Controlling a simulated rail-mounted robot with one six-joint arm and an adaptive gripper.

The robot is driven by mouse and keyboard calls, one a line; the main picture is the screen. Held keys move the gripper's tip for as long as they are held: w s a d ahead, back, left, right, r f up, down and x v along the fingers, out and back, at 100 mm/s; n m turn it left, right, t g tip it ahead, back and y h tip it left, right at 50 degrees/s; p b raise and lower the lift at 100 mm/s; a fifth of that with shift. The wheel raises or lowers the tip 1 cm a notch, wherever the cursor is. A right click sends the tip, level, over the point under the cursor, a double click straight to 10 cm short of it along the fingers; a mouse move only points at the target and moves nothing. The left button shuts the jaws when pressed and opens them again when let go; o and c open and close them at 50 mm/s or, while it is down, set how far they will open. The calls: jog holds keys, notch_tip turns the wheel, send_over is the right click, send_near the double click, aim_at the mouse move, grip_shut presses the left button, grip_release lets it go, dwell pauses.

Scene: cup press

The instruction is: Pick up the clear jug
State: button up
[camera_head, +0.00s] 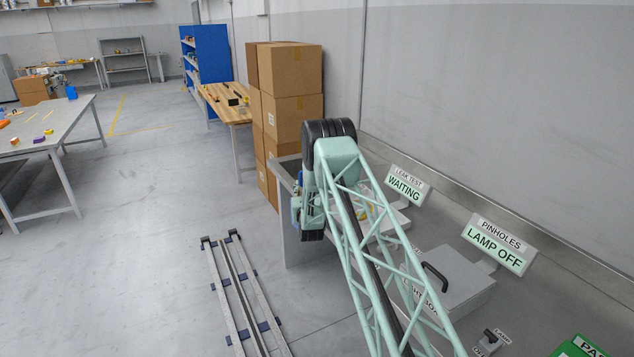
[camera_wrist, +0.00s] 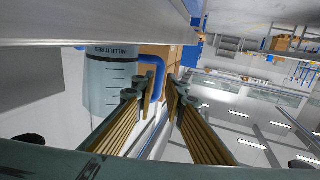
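The clear jug (camera_wrist: 105,82) shows in the wrist view at upper left, with dark graduation lines and the word MILLILITRES. Its blue handle (camera_wrist: 154,66) sticks out to the right, at and just beyond my fingertips. My gripper (camera_wrist: 162,88) is open, its two ribbed fingers apart with the handle in line with the gap. I cannot tell whether the fingers touch the handle. In the head view my arm hides the jug and most of my gripper.
A grey bench along the wall carries a LEAK TEST sign (camera_head: 407,185) reading WAITING, a PINHOLES sign (camera_head: 499,245) reading LAMP OFF, and a grey box with a black handle (camera_head: 455,281). Stacked cartons (camera_head: 291,100) stand beyond the bench. The floor at left is largely clear.

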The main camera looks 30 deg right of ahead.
aim_at(300, 180)
jog(key=shift+w, duration=0.15)
jog(key=shift+x, duration=2.45)
jog(key=shift+d, duration=0.1)
jog(key=shift+f, duration=0.1)
grip_shut()
jog(key=shift+r, duration=0.2)
jog(key=shift+r, duration=4.85)
